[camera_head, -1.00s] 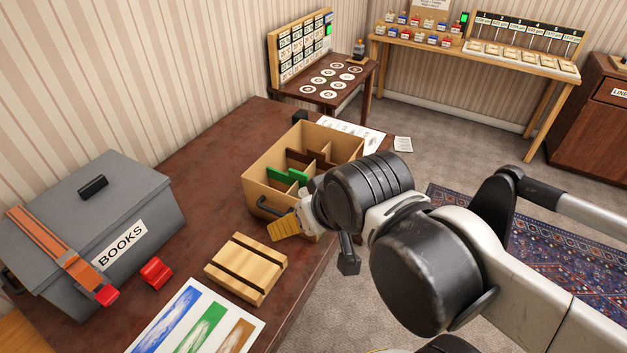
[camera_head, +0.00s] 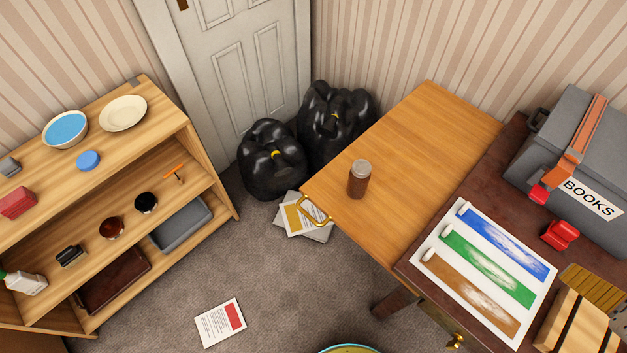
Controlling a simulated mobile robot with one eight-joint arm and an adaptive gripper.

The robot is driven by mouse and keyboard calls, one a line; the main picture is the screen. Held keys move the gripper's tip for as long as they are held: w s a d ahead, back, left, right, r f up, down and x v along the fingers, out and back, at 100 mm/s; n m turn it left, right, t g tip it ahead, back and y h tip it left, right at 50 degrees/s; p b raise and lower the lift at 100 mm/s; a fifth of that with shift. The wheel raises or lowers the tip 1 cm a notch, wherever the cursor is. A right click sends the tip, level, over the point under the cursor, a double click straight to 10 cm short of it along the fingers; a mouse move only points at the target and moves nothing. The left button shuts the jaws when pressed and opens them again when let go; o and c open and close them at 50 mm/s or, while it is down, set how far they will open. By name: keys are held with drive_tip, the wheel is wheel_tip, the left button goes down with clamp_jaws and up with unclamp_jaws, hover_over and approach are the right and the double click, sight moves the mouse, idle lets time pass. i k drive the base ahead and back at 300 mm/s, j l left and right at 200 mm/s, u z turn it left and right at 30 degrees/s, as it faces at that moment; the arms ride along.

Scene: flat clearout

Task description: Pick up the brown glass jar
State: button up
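A brown jar (camera_head: 358,181) with a greyish lid stands upright on the light wooden table (camera_head: 425,130), near its left edge, with bare wood around it. My gripper (camera_head: 596,288) shows only in part at the lower right edge of the view: one ribbed yellow finger pad and a bit of grey. It is well to the right of the jar and apart from it, over the wooden slatted block. The other finger is out of view, so its opening cannot be seen.
A grey BOOKS box (camera_head: 580,165), a red clip (camera_head: 559,234) and a colour-striped sheet (camera_head: 485,266) lie right of the jar. Black bags (camera_head: 272,160) stand behind left. A shelf (camera_head: 195,160) holds bowls and small items. Papers (camera_head: 303,218) lie on the floor.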

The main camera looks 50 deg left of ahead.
sight(359, 175)
drive_tip(key=j+u, duration=0.1)
drive_tip(key=u, duration=1.55)
drive_tip(key=z, duration=3.15)
drive_tip(key=u, duration=3.15)
